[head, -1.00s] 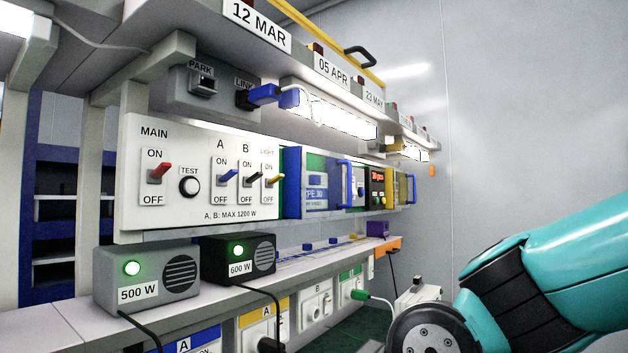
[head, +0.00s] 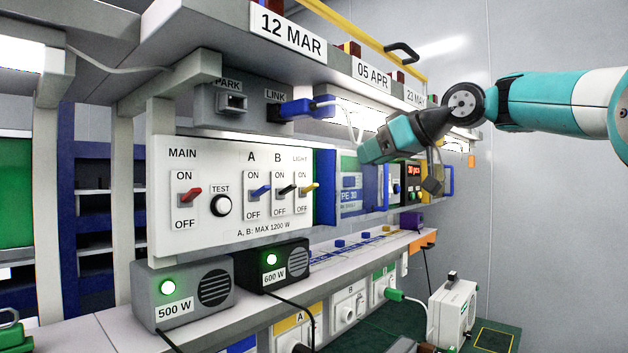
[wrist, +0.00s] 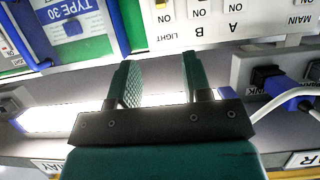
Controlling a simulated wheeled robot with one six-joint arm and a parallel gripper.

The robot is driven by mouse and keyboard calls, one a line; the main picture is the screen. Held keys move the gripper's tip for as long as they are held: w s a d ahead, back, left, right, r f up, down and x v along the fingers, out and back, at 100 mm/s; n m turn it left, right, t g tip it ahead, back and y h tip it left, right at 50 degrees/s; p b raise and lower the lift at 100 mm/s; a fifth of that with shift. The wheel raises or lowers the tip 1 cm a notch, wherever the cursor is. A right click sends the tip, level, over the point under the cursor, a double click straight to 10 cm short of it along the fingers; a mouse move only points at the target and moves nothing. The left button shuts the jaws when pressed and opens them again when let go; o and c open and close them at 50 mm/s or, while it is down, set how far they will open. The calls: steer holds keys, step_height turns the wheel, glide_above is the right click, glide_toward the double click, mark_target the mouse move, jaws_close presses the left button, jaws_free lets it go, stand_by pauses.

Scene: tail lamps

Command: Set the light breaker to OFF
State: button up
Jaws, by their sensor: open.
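The light breaker (head: 311,187) is the yellow lever at the right end of the white breaker panel, under the LIGHT label. It tilts up toward ON. In the wrist view, which is upside down, its yellow lever (wrist: 161,4) shows at the top edge, partly cut off. My gripper (wrist: 158,62) is open and empty, its two teal fingers apart below the lever in that view. In the head view my gripper (head: 372,152) is to the right of the panel, in front of the shelf lamp, apart from the breaker.
Beside the light breaker are the B lever (head: 286,189), A lever (head: 260,190) and red MAIN lever (head: 190,193). A blue door-like unit (head: 325,187) stands close on its right. A blue plug (head: 305,107) and white cable hang above. The lamp under the shelf is lit.

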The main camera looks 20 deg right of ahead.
mark_target(316, 184)
steer(key=shift+p+x, duration=2.35)
steer(key=shift+x, duration=6)
steer(key=shift+s, duration=0.1)
steer(key=shift+f, duration=0.1)
jaws_close()
